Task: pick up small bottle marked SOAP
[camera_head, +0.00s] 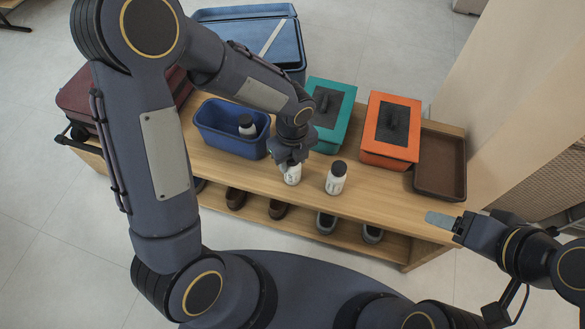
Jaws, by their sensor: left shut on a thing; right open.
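A small white bottle (292,176) stands near the front of the wooden bench top, with dark lettering too small to read. My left gripper (290,163) comes down from above and is shut on this bottle, hiding its cap. A second white bottle with a black cap (336,180) stands just to its right, its label also unreadable. A third white bottle with a dark cap (247,127) is inside the blue bin (208,142). My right gripper (458,223) is open and empty, off the bench's right front corner.
A teal box (344,101) and an orange box (374,154), both with dark lid panels, stand behind the bottles. A brown tray (428,189) is at the right end. Several shoes (278,209) sit on the shelf below. A dark red case (76,97) is at left.

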